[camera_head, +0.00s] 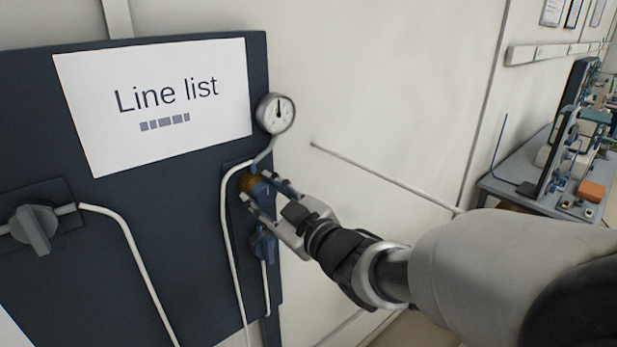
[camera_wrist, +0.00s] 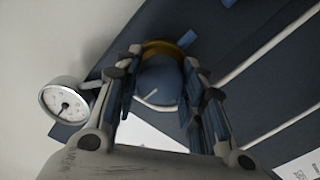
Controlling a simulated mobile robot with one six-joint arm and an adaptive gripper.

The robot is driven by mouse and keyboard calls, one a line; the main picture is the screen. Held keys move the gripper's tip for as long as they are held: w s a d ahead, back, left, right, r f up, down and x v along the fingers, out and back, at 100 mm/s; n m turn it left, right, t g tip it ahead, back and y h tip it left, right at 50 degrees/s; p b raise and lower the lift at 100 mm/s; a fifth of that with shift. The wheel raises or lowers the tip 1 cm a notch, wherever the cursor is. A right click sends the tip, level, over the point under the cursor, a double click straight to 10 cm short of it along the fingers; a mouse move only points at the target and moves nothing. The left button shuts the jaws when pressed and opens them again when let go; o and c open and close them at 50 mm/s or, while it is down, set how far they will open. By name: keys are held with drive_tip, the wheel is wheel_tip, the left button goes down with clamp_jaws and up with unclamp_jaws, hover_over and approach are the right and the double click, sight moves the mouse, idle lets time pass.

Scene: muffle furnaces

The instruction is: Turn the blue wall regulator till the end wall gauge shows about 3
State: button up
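The blue wall regulator (camera_head: 262,188) has a brass-coloured collar behind its knob and sits near the right edge of the dark wall panel. The wrist view shows its round blue knob (camera_wrist: 160,82) with a white pointer mark. My gripper (camera_head: 254,187) reaches it from the right, with one finger on each side of the knob. The fingers (camera_wrist: 162,62) look closed against it, though contact is partly hidden. The round white gauge (camera_head: 275,113) is just above the regulator, its needle pointing almost straight up; it also shows in the wrist view (camera_wrist: 64,103). Its numbers are too small to read.
A second dark blue valve handle (camera_head: 262,243) is close below my gripper. A grey valve handle (camera_head: 36,226) is at the left. White pipes (camera_head: 136,250) run over the panel. A table (camera_head: 515,180) with equipment stands at the right.

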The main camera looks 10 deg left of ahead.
drive_tip(key=o, duration=0.4)
drive_tip(key=shift+o, duration=0.2)
drive_tip(key=v, duration=1.2)
